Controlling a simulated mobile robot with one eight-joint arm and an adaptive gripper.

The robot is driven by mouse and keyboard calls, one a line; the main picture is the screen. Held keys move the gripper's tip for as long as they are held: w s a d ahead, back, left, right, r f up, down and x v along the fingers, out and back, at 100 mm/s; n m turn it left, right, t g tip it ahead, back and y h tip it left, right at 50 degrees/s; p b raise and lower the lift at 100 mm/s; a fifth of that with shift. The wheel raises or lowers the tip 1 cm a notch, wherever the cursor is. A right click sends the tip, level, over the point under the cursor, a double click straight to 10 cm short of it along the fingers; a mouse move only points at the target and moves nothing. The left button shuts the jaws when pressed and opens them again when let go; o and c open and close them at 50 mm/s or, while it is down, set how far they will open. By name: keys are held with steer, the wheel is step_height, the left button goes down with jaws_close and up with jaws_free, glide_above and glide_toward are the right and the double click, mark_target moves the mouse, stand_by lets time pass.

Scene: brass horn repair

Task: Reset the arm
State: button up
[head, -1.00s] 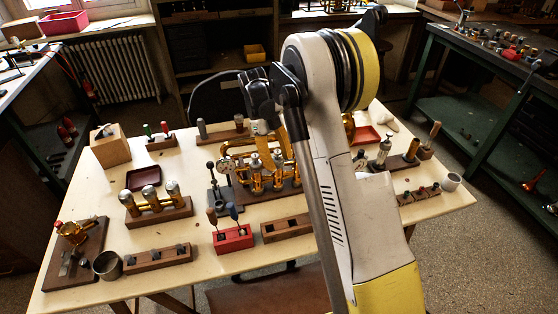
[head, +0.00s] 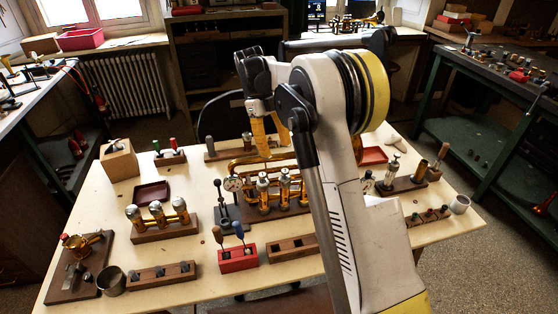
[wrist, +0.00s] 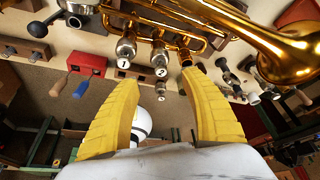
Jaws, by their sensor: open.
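My gripper (wrist: 161,78) is open, with nothing between its two yellow fingers. In the head view it hangs (head: 267,150) above the brass horn (head: 291,192), which lies on a wooden block in the middle of the table. In the wrist view, the horn (wrist: 270,38) shows beyond the fingertips, with its bell at the right and valve caps marked 1 and 2 near the middle. I cannot tell the exact gap between fingertips and horn. My own arm hides part of the horn and of the table's right half in the head view.
A three-valve brass block (head: 158,217), a red tool holder (head: 238,258), a wooden box (head: 118,160), a metal cup (head: 111,281) and a wooden rack (head: 162,273) stand around the horn on the cream table (head: 200,290). Small bare patches lie between them.

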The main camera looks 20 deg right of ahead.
steer(key=s+a+r+n+t, duration=0.55)
steer(key=s+r+n, duration=0.35)
steer(key=s+n, duration=0.45)
steer(key=s+a+f+n+t, duration=0.2)
steer(key=s+n, duration=0.4)
steer(key=n, duration=0.3)
steer(key=s+a+f+n+t+y, duration=0.1)
steer(key=s+a+f+n+t, duration=0.1)
steer(key=s+n, duration=0.5)
steer(key=a+n+t, duration=0.1)
steer(key=n+t, duration=0.1)
steer(key=shift+f+n, duration=0.2)
steer(key=shift+n, duration=0.15)
steer(key=shift+d, duration=0.1)
